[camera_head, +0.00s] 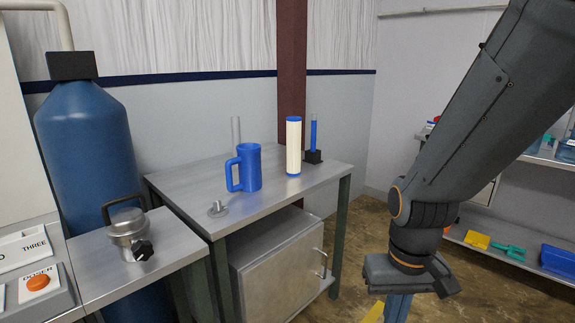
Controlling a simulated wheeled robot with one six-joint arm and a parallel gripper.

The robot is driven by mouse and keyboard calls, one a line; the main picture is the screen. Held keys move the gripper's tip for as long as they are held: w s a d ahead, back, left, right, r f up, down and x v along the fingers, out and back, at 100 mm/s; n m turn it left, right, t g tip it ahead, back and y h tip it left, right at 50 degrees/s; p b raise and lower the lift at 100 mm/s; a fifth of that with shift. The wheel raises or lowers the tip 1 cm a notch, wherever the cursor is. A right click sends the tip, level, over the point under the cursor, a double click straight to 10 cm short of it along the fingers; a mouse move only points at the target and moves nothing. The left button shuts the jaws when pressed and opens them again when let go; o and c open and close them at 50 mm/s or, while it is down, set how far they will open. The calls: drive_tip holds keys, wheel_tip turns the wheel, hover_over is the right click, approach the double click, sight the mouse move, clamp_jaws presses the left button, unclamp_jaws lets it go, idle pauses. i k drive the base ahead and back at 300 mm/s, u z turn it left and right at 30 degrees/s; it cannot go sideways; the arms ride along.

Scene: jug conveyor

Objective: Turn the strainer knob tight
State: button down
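The strainer (127,227) is a round metal housing with a lid and a dark curved handle, on a metal ledge at the lower left. Its black knob (143,250) sticks out at the front right of the housing. How tight the knob is cannot be told. My gripper (398,305) is at the lower right, pointing down, well to the right of the strainer and apart from it. Something blue shows under its dark body, cut off by the picture edge. Whether the fingers are open or shut is unclear.
A metal table (190,184) holds a blue jug (249,167), a white cylinder with blue ends (293,146) and a small metal part (218,209). A large blue tank (85,140) stands behind the strainer. A panel with an orange button (38,283) is left. Shelves (500,249) stand right.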

sight(142, 250)
drive_tip(key=u, duration=1.1)
drive_tip(key=k, duration=0.1)
drive_tip(key=u, duration=0.45)
drive_tip(key=i, duration=0.1)
drive_tip(key=z, duration=0.05)
